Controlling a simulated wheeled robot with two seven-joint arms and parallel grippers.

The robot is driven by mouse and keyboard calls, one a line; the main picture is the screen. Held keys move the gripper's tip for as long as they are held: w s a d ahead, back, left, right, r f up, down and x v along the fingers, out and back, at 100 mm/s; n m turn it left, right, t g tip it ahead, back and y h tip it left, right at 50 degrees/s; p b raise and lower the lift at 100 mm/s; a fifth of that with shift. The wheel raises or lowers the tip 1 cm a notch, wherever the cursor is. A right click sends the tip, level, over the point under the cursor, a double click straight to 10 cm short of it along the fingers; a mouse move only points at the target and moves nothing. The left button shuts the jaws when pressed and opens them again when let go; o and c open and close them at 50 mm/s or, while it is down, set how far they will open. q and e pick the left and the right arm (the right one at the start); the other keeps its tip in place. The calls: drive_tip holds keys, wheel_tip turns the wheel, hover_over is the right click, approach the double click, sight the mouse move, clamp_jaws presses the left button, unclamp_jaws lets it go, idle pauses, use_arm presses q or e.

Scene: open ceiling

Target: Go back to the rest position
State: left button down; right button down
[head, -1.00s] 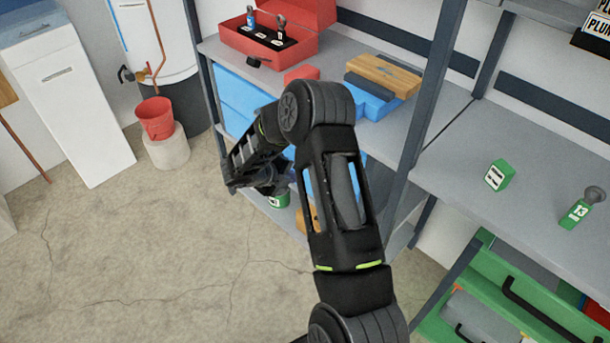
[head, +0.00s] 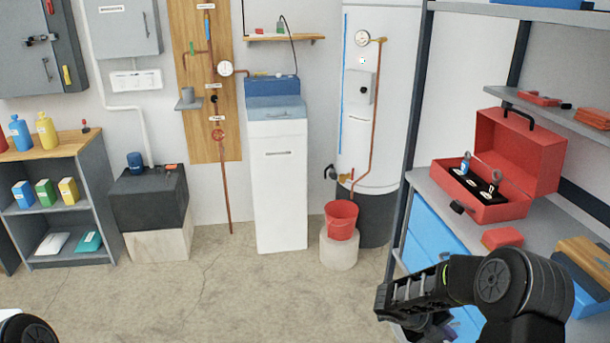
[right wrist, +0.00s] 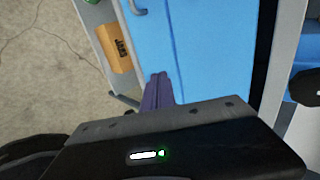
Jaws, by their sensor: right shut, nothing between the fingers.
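My right arm comes in at the lower right of the head view, bent in front of the shelf unit, with its hand low at the picture's edge. In the right wrist view my right gripper (right wrist: 158,80) is shut with its fingers together and nothing between them. The fingers show in front of a blue surface (right wrist: 215,50). A dark round joint of my left arm shows at the bottom left corner of the head view. My left gripper is outside both views.
The shelf unit (head: 414,120) on the right carries an open red toolbox (head: 500,205) close above my right arm. A red bucket (head: 341,222) stands on a pale block (head: 339,250). A white cabinet (head: 280,190) stands at the back. The concrete floor (head: 240,300) in front is clear.

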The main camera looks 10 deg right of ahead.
drive_tip(key=s+a+f+m+y, duration=0.2)
drive_tip(key=a+f+m+y, duration=0.25)
drive_tip(key=a+m, duration=0.35)
drive_tip(key=s+a+f+m+t+y, duration=0.1)
drive_tip(key=s+a+f+m+y, duration=0.15)
drive_tip(key=a+f+m, duration=0.6)
drive_tip(key=s+a+f+m+y, duration=0.15)
drive_tip(key=a+m+y, duration=0.35)
drive_tip(key=a, duration=0.7)
drive_tip(key=s+a+f+m+y, duration=0.1)
drive_tip(key=s+a+f+m, duration=0.2)
drive_tip(key=s+a+m, duration=0.8)
drive_tip(key=s+m, duration=0.3)
drive_tip(key=m, duration=0.2)
drive_tip(key=shift+s+y, duration=0.25)
drive_tip(key=shift+y, duration=0.05)
drive_tip(key=shift+a, duration=0.1)
